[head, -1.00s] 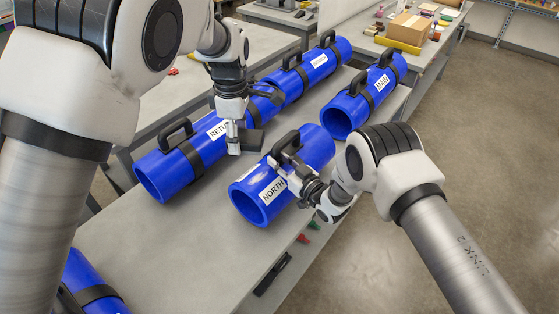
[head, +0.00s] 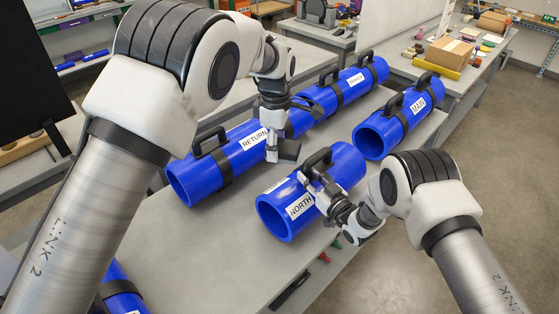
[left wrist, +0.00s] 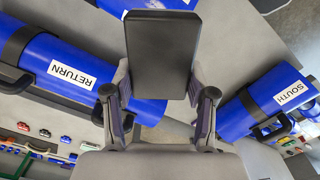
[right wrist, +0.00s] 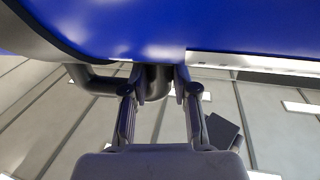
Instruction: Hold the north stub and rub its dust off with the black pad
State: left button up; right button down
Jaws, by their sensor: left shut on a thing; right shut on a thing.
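The north stub (head: 346,167) is a short blue pipe with a NORTH label, a black band and a black handle (head: 318,158). It lies on the grey bench top. A pale patch (head: 278,185), perhaps dust, shows on its upper left side. My right gripper (right wrist: 157,85) is shut on the handle, from the stub's right side in the head view. My left gripper (head: 272,155) is shut on the black pad (left wrist: 160,50). The pad, also in the head view (head: 289,150), hangs up and left of the stub's handle, seemingly apart from the stub.
The RETURN pipe (head: 195,180) lies left of the stub, close to my left gripper. The MAIN pipe (head: 375,137) lies behind to the right. The left wrist view shows a SOUTH pipe (left wrist: 235,118). The bench top (head: 190,250) is bare in front of the stub.

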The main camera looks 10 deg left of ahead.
pick_arm(q)
send_over(277, 193)
notch_tip(277, 193, down, 8)
jog(key=shift+s+f, duration=0.1)
jog(key=shift+f, duration=1.9)
jog(key=shift+f, duration=1.1)
